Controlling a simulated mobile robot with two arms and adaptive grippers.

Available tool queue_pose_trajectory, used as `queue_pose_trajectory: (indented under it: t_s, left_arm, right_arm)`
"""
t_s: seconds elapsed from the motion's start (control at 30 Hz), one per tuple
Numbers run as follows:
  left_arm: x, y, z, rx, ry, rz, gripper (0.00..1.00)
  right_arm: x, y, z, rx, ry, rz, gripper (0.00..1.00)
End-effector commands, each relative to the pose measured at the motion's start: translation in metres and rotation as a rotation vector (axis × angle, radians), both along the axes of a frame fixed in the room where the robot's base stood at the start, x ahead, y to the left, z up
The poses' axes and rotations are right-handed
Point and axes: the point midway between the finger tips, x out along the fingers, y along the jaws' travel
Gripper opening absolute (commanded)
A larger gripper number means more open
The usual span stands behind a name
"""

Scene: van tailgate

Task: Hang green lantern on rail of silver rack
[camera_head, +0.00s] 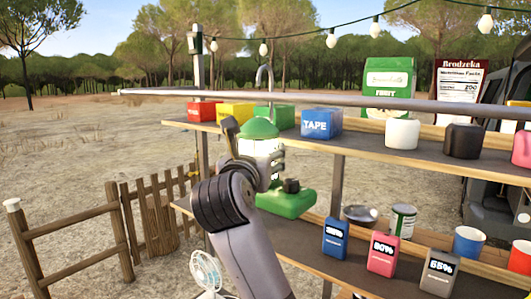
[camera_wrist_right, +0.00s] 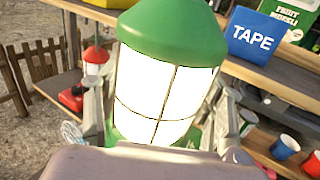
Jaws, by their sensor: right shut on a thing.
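The green lantern (camera_head: 260,129) has a green cap, a pale lit glass and a green base with a dark knob. My right gripper (camera_head: 254,152) is shut around its glass. The lantern is held roughly upright, slightly tilted, in front of the rack. Its metal hook (camera_head: 265,70) rises above the silver rail (camera_head: 400,103). I cannot tell whether the hook is over the rail or only in front of it. In the right wrist view the lantern's glass (camera_wrist_right: 165,95) fills the middle between the fingers; its hook is out of frame there. My left gripper is not in view.
The upper shelf (camera_head: 365,145) holds coloured boxes, a blue TAPE box (camera_head: 321,122) and mugs. The lower shelf holds canisters, cups and a can (camera_head: 402,220). A red lantern (camera_wrist_right: 94,58) shows in the wrist view. A wooden fence (camera_head: 155,215) stands at left.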

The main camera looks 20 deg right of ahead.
Motion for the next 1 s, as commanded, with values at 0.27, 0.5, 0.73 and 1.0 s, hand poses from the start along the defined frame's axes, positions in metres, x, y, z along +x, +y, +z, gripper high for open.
queue_pose_trajectory:
  t_s: [0.27,0.5,0.73,1.0]
  left_arm:
    - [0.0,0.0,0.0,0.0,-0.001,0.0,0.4]
    - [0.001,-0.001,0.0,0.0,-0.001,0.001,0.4]
    - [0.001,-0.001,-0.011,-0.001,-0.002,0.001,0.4]
    - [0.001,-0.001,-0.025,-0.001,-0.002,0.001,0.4]
  right_arm:
    - [-0.012,0.017,0.002,-0.001,-0.006,0.0,0.04]
    - [-0.022,0.032,0.003,-0.001,-0.006,0.001,0.04]
    - [-0.026,0.038,-0.012,0.002,-0.005,0.001,0.04]
    - [-0.026,0.038,-0.031,0.001,-0.005,0.001,0.04]
